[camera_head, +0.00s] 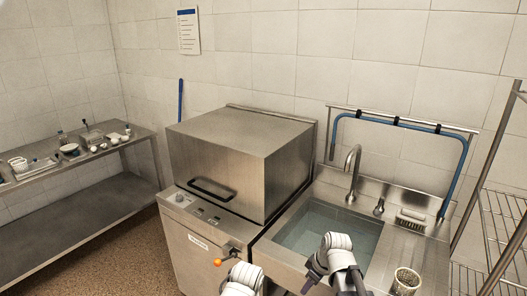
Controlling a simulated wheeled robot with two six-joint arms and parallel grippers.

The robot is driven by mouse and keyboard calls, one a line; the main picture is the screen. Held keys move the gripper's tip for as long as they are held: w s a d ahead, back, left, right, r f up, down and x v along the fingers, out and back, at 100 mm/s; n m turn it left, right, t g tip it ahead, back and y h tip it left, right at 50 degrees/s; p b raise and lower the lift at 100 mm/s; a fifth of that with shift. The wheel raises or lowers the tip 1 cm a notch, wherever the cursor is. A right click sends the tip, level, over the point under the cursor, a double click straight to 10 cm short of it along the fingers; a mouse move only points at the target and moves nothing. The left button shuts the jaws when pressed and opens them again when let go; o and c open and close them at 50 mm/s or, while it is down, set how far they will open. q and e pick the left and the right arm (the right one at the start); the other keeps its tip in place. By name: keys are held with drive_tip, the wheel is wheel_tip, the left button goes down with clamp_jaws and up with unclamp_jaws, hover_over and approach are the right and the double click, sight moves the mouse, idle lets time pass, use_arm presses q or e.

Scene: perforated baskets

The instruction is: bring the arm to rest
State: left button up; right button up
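My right arm comes up from the bottom edge in front of the sink (325,235). Its dark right gripper (313,275) is small and seen partly from behind, so its finger gap cannot be made out. I see nothing held in it. My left arm shows only as a white link at the bottom edge, left of the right arm. Its gripper cannot be made out. A white perforated basket (405,281) stands on the counter at the lower right, apart from the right gripper.
A steel dishwasher with a closed hood (240,160) stands left of the sink. A tap (353,172) and a blue hose (458,180) rise behind the sink. A wire shelf (500,225) is at far right. A steel table (80,160) at left holds several small items.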

drive_tip(key=s+a+m+g+h, duration=0.2)
drive_tip(key=s+a+m, duration=0.4)
drive_tip(key=s, duration=0.8)
drive_tip(key=shift+s+a+f+g+h, duration=0.15)
drive_tip(key=shift+a+f+g+h, duration=0.25)
drive_tip(key=shift+a+h, duration=0.55)
drive_tip(key=shift+o, duration=0.3)
